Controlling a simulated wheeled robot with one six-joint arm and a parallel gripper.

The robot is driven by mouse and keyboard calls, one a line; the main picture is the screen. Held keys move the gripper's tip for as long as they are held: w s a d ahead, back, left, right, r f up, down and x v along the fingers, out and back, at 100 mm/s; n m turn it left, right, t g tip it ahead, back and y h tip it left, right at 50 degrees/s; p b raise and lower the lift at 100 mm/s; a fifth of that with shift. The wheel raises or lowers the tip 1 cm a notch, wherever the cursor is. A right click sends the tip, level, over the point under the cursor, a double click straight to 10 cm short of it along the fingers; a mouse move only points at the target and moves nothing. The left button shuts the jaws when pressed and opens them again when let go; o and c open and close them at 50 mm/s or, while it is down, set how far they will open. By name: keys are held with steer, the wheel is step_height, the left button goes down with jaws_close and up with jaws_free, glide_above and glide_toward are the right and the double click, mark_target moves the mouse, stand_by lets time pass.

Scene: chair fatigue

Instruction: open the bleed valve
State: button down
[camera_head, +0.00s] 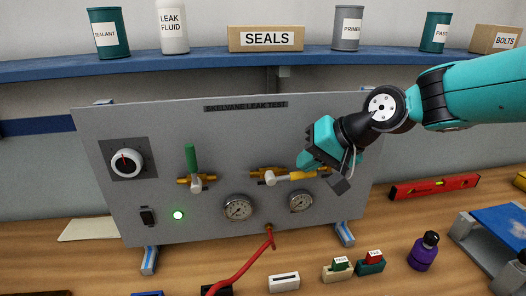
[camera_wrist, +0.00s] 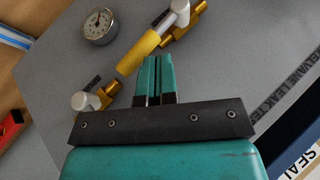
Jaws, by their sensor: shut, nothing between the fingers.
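On the grey leak-test panel (camera_head: 150,215), a valve with a yellow handle (camera_head: 303,176) lies sideways, its white hub (camera_head: 270,178) at the left end. The yellow handle also shows in the wrist view (camera_wrist: 138,53). A second valve has an upright green handle (camera_head: 190,158). A small white-and-brass fitting (camera_wrist: 82,101) shows in the wrist view; my gripper mostly hides it in the head view. No readable label tells which is the bleed valve. My gripper (camera_head: 306,161) is shut and empty, in front of the panel near the yellow handle; contact cannot be told.
Gauges (camera_head: 238,208) (camera_head: 301,201) sit below the valves, with a dial knob (camera_head: 126,162) and lit green lamp (camera_head: 178,215) at left. A red hose (camera_head: 243,267) leaves the panel's bottom. A purple bottle (camera_head: 423,252) and red level (camera_head: 434,187) are at right.

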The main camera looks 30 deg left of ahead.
stand_by(0.6)
steer(key=d+f+v, duration=0.1)
steer(key=v, duration=1.1)
steer(key=shift+w+d+b, duration=0.2)
steer(key=shift+w+b, duration=0.15)
steer(key=shift+w, duration=0.3)
